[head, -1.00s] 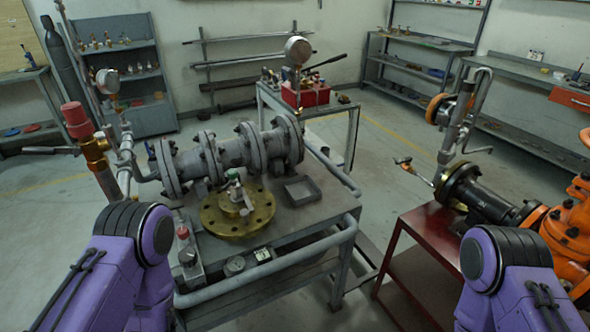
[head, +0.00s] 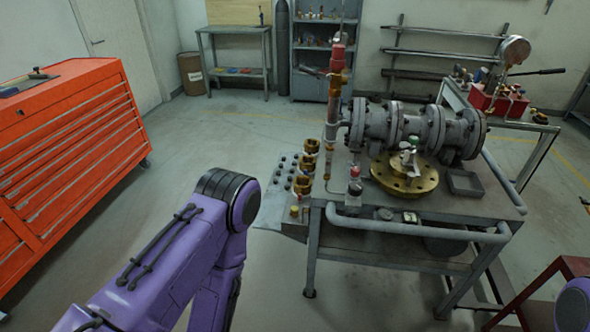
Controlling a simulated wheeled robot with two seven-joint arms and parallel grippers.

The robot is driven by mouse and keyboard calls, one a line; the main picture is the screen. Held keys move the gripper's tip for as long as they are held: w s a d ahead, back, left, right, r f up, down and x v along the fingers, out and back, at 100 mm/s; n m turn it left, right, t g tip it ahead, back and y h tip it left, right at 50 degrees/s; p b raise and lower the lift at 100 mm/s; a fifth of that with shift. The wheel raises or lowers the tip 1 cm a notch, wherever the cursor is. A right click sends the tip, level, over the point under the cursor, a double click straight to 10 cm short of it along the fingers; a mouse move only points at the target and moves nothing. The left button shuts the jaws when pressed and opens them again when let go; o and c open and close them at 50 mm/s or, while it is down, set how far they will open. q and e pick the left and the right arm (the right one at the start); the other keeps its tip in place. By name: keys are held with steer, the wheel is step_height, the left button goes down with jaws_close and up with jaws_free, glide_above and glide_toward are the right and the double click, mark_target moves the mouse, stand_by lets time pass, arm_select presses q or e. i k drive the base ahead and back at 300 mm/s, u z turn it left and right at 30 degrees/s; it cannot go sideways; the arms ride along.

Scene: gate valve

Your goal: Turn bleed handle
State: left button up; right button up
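A grey flanged valve body (head: 415,125) lies along the back of a grey workbench (head: 450,205). At its left a red-capped brass fitting (head: 337,72) stands upright on a pipe, with a grey lever (head: 311,71) sticking out left. A round brass flange (head: 404,177) lies on the bench top with a small light-coloured valve (head: 410,157) on it. I cannot tell which part is the bleed handle. My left arm is in view left of the bench, apart from it. Only a bit of my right arm shows at the lower right. Neither gripper is visible.
A red drawer cabinet (head: 75,150) stands at the left. Brass fittings (head: 303,180) sit on a side shelf at the bench's left end. A red box (head: 497,100) stands on a bench behind. A dark red stand (head: 545,290) is at lower right.

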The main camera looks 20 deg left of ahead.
mark_target(355, 151)
steer(key=u, duration=0.25)
steer(key=k, duration=0.65)
steer(key=z, duration=0.35)
steer(key=i, duration=0.55)
steer(key=z, duration=0.95)
steer(key=i, duration=0.85)
steer(key=u, duration=0.1)
